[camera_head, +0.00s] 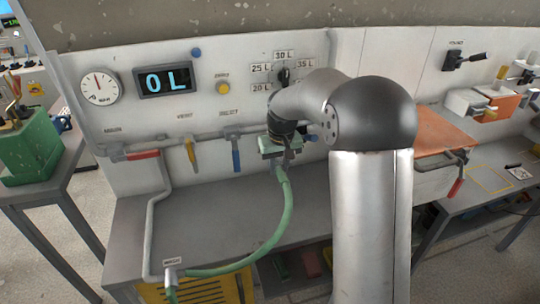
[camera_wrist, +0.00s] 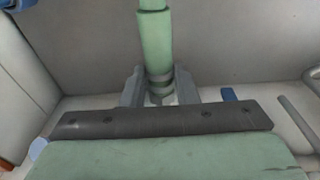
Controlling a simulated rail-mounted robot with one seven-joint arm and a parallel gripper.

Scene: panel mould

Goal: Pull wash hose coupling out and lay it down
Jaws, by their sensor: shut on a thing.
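The wash hose (camera_head: 272,235) is green and curves from the front left of the grey bench up to my gripper (camera_head: 281,161). In the wrist view the hose (camera_wrist: 155,42) comes down to its grey banded coupling (camera_wrist: 160,85). The coupling sits between the two grey fingers of my gripper (camera_wrist: 160,97), which is shut on it. In the head view my gripper is near the pipe on the back panel, above the bench. The coupling's far end is hidden by my gripper, so I cannot tell whether it is seated in a socket.
Along the pipe hang a red-handled valve (camera_head: 143,155), a yellow handle (camera_head: 190,153) and a blue handle (camera_head: 236,155). A display (camera_head: 165,79) reads 0 L. The bench top (camera_head: 215,200) is clear left of the hose. An orange board (camera_head: 440,130) lies right of my arm.

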